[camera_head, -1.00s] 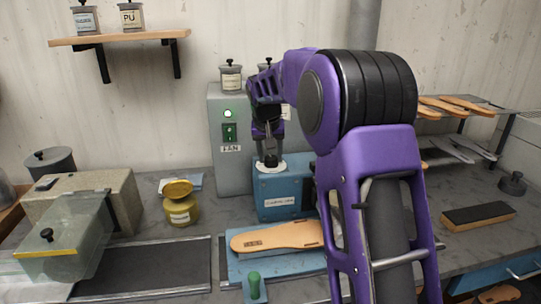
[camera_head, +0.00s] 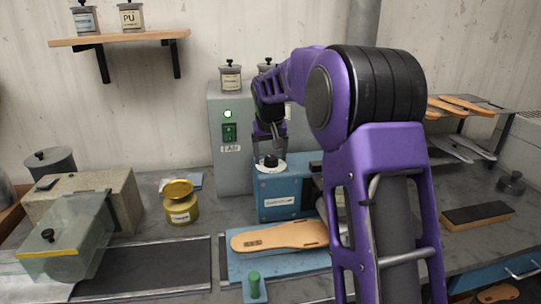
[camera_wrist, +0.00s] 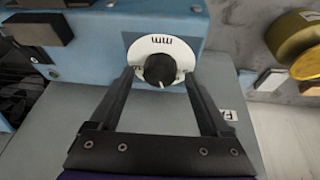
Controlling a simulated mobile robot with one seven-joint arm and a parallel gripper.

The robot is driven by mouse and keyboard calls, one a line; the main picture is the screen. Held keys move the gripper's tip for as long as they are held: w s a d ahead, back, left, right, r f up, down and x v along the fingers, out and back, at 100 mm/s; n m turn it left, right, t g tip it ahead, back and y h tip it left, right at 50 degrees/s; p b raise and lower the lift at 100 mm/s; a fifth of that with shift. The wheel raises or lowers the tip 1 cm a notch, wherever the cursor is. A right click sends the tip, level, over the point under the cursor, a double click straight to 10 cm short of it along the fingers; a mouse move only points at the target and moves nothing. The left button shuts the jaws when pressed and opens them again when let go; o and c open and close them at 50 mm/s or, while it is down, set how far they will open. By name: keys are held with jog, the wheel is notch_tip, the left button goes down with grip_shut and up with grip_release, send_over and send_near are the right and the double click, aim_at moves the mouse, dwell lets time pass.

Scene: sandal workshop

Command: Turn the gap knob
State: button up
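The gap knob is black and sits on a white round dial marked "mm" on a blue machine (camera_head: 285,192). In the head view the knob (camera_head: 271,160) is on top of the machine, with my gripper (camera_head: 275,148) just above it. In the wrist view the knob (camera_wrist: 160,69) shows a small pale mark on its lower edge. My gripper (camera_wrist: 158,76) is open, with one finger to each side of the knob and a gap on both sides. The fingers do not appear to touch it.
A grey fan box (camera_head: 230,145) with a lit green light stands close behind the machine. A tan sole (camera_head: 280,237) lies on a blue plate in front. A yellow jar (camera_head: 181,208) stands to the left. Dark belts run along the bench.

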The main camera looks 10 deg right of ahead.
jog(key=p+v, duration=0.1)
jog(key=v, duration=1.6)
jog(key=shift+r, duration=0.2)
jog(key=shift+s, duration=0.15)
